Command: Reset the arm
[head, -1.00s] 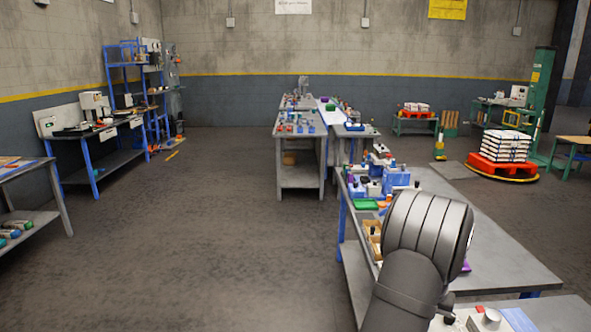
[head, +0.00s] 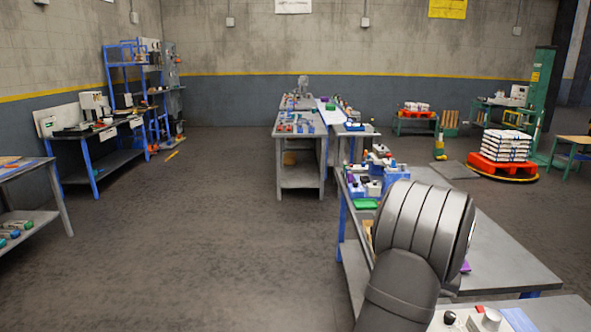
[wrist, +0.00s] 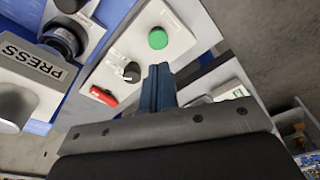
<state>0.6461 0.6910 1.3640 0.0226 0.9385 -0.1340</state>
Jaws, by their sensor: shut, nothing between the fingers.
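My arm's grey rounded link (head: 425,232) fills the lower right of the head view, in front of the near bench. My gripper is hidden there. In the wrist view my gripper (wrist: 158,70) shows as dark blue fingers, shut and empty, over a white control panel (wrist: 135,45). The panel carries a green button (wrist: 157,38), a black knob (wrist: 131,71) and a red switch (wrist: 103,96). I cannot tell whether the fingertips touch the panel.
A PRESS label (wrist: 32,62) and a dark round knob (wrist: 62,42) are at left in the wrist view. The near bench (head: 505,255) holds several small items. A sack stack (head: 506,146) stands on a red pallet (head: 502,167) at right.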

